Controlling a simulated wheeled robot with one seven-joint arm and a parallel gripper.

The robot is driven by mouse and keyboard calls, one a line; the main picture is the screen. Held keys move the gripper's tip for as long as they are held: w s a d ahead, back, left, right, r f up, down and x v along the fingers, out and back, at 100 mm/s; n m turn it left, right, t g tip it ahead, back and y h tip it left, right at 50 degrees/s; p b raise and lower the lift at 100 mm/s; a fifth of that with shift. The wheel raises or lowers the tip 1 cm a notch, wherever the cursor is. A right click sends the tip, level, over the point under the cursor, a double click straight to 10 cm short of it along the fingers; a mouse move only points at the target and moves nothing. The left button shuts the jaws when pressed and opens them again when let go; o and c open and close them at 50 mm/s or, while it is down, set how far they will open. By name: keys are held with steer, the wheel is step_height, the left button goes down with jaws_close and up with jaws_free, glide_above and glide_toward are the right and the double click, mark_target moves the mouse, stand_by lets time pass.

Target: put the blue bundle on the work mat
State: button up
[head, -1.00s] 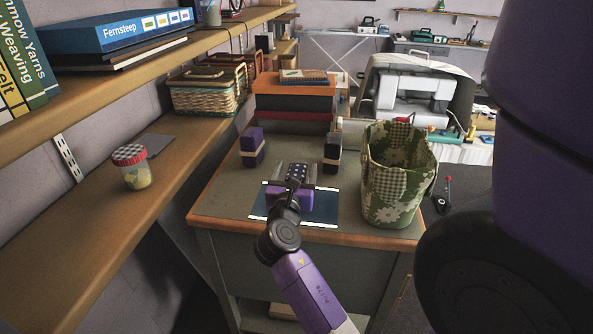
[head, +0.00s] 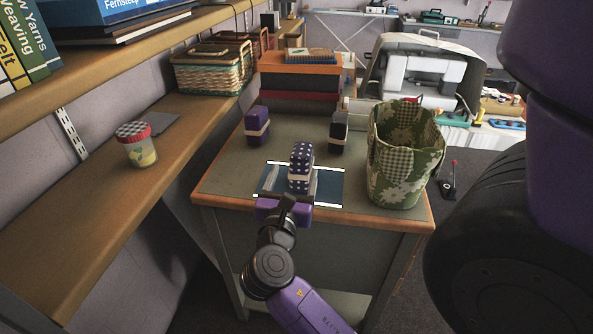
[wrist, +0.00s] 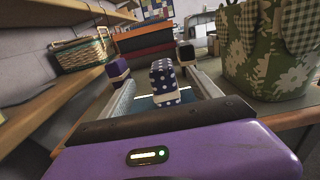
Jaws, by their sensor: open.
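The blue bundle (head: 300,160), dark blue with white dots and a pale band, stands upright on the blue work mat (head: 330,185) with white edge strips. In the wrist view the bundle (wrist: 163,78) stands ahead, between the two fingers. My gripper (head: 293,182) is open at the mat's front edge, with a finger to either side of the bundle and visible gaps in the wrist view. The bundle's lower part is partly hidden in the head view.
A purple bundle (head: 257,126) and a black bundle (head: 338,132) stand behind the mat. A green floral fabric basket (head: 402,160) stands to the right. Stacked boxes (head: 300,85) are at the back. A shelf with a jar (head: 137,146) runs along the left.

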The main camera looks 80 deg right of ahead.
steer(key=w+a+f+m+t+y, duration=0.2)
steer(key=a+f+t+y, duration=0.25)
steer(key=a+f, duration=0.35)
steer(key=w+a+f+m+t+y, duration=0.15)
steer(key=a+f+t+y, duration=0.35)
steer(key=a, duration=0.6)
steer(key=s+a+m+t+y, duration=0.2)
steer(key=a+m+y, duration=0.1)
steer(key=a, duration=0.3)
steer(key=s+a+m+t+y, duration=0.1)
steer(key=s+a+m+y, duration=0.15)
steer(key=a, duration=0.35)
steer(key=s+a+r+m+t+y, duration=0.1)
steer(key=s+a+r+m+y, duration=0.2)
steer(key=s+r+m, duration=0.3)
steer(key=shift+s+a+m+t, duration=0.2)
steer(key=shift+s+m+t, duration=0.3)
steer(key=shift+m, duration=1.2)
steer(key=shift+s, duration=0.1)
